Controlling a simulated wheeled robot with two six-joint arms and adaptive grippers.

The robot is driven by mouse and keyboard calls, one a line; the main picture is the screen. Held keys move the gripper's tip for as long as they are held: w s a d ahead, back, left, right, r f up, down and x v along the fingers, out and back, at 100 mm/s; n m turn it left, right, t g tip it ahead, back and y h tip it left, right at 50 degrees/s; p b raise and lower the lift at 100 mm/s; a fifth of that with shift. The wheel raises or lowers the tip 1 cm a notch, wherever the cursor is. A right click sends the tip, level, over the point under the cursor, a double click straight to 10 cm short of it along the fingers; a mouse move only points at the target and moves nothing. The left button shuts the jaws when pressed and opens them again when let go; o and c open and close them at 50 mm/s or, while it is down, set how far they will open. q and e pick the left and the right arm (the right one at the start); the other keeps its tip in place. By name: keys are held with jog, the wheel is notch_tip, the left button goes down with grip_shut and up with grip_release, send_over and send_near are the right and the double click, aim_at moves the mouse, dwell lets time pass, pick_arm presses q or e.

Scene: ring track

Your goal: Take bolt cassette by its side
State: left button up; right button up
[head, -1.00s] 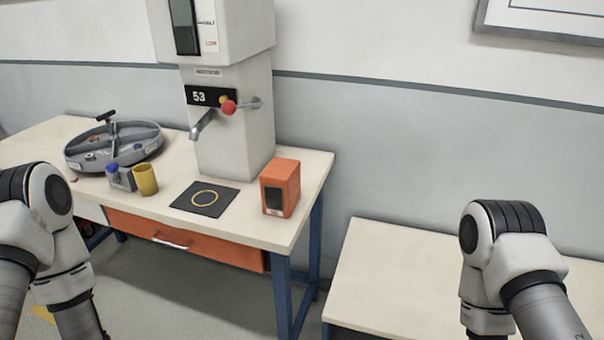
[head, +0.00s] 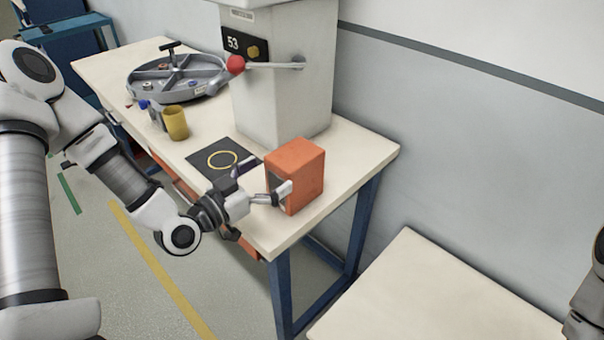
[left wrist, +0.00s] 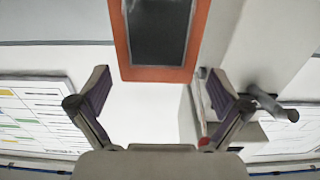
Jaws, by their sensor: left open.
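The bolt cassette is taken to be the orange box (head: 301,172) with a dark front window, upright near the right front corner of the workbench. In the left wrist view the cassette (left wrist: 160,74) shows at the top, its orange rim and dark window between the two finger lines. My left gripper (head: 262,182) is open at the cassette's front left, with one finger overlapping its front in the head view. I cannot tell whether it touches. My right gripper is out of view.
A black mat (head: 208,160) with a yellow ring lies left of the cassette, before a grey press column (head: 283,100). A yellow cup (head: 175,123) and a round grey sectioned tray (head: 150,92) stand farther left. A lower pale table (head: 430,295) is at right.

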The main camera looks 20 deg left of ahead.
aim_at(291, 160)
pick_arm(q)
jog(key=x, duration=0.6)
jog(key=shift+d, duration=0.25)
jog(key=shift+s, duration=0.1)
jog(key=c, duration=1.5)
jog(key=shift+r, duration=0.1)
jog(key=shift+c, duration=0.8)
jog(key=shift+r, duration=0.1)
